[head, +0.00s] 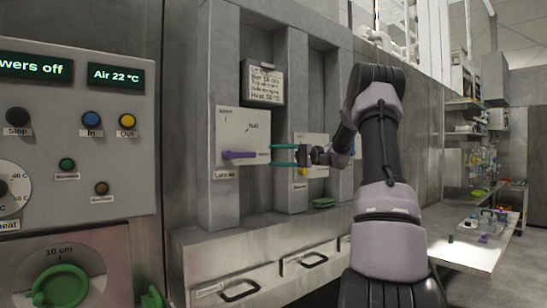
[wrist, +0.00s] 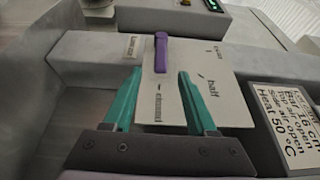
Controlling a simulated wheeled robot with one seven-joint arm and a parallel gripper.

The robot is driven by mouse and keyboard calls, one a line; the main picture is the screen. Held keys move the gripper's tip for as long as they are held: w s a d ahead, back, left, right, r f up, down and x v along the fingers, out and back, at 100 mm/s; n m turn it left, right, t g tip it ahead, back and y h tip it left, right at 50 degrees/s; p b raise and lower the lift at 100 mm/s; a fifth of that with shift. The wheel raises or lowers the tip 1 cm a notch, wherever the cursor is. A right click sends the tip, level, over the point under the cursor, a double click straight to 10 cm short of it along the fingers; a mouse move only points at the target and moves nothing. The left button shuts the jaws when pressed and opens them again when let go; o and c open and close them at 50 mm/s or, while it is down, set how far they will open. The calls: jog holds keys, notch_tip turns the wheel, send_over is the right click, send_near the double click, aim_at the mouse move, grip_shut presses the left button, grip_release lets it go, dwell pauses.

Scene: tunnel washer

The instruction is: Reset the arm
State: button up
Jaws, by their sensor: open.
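My gripper (head: 284,155) is open, its two teal fingers pointing left at a white lever panel on the grey washer front. In the wrist view my gripper (wrist: 152,103) has its fingers spread, with nothing held between them. A purple lever (head: 240,155) sits on the white panel (head: 238,125), just beyond the fingertips. In the wrist view the purple lever (wrist: 161,52) lies ahead of the gap between the fingers, apart from them. The panel (wrist: 208,95) carries printed marks, one reading "half". My arm reaches across from the right and partly hides a second white panel.
A control panel (head: 100,185) with buttons and displays stands at left, reading "Air 22 °C". A sign (head: 263,83) hangs above the lever. Drawers (head: 240,288) run below. A green object (head: 322,203) lies on the ledge. A table (head: 470,252) with small items stands right.

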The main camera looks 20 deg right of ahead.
jog(key=shift+a, duration=0.1)
jog(key=s+a+f+g+h, duration=0.1)
jog(key=s+a+f+h, duration=0.2)
jog(key=s+a+h, duration=0.75)
jog(key=s+f+m+t+h, duration=0.1)
jog(key=s+f+t+h, duration=0.1)
jog(key=s, duration=0.7)
jog(key=s+d+f+m+t+h, duration=0.1)
jog(key=s+f+m+t+h, duration=0.1)
jog(key=s, duration=0.7)
jog(key=shift+s+d+t+h, duration=0.2)
jog(key=shift+s+t+h, duration=0.2)
jog(key=shift+t+h, duration=0.7)
jog(key=shift+y, duration=0.25)
